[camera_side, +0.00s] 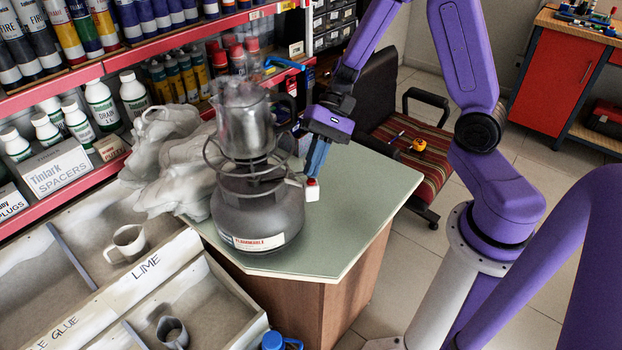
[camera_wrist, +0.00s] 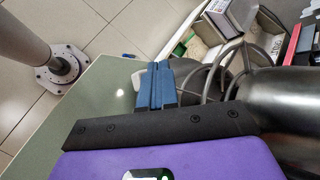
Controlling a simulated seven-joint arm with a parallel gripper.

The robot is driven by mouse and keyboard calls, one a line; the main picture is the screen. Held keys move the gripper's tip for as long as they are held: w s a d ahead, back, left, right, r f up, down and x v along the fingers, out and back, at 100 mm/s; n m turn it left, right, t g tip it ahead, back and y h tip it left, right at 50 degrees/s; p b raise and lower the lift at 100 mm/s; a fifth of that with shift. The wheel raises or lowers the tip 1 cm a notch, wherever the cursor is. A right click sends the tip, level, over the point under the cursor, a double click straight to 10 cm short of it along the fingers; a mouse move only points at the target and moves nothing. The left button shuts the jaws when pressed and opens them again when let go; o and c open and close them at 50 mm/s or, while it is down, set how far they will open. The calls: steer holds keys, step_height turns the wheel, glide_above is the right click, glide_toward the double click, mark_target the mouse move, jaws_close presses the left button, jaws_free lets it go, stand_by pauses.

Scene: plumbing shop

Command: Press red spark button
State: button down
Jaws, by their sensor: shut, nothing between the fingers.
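The red spark button (camera_side: 311,181) shows as a small red top on a white block (camera_side: 313,193) at the right side of the grey gas burner (camera_side: 258,215). My gripper (camera_side: 315,175) is shut and empty, its blue fingers pointing down with the tips right at the button. I cannot tell whether they touch it. In the wrist view, my gripper's fingers (camera_wrist: 155,64) lie together over the white block (camera_wrist: 139,79), which shows partly beside them. The red button is hidden there.
A steaming metal pot (camera_side: 245,125) stands on the burner, close left of my gripper. The green counter top (camera_side: 365,190) is clear to the right. Shelves of bottles (camera_side: 100,105) stand behind.

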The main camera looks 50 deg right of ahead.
mark_target(314, 180)
steer(key=shift+f, duration=0.15)
stand_by(0.4)
steer(key=shift+f, duration=0.45)
stand_by(0.5)
steer(key=shift+r, duration=0.6)
steer(key=shift+r, duration=3)
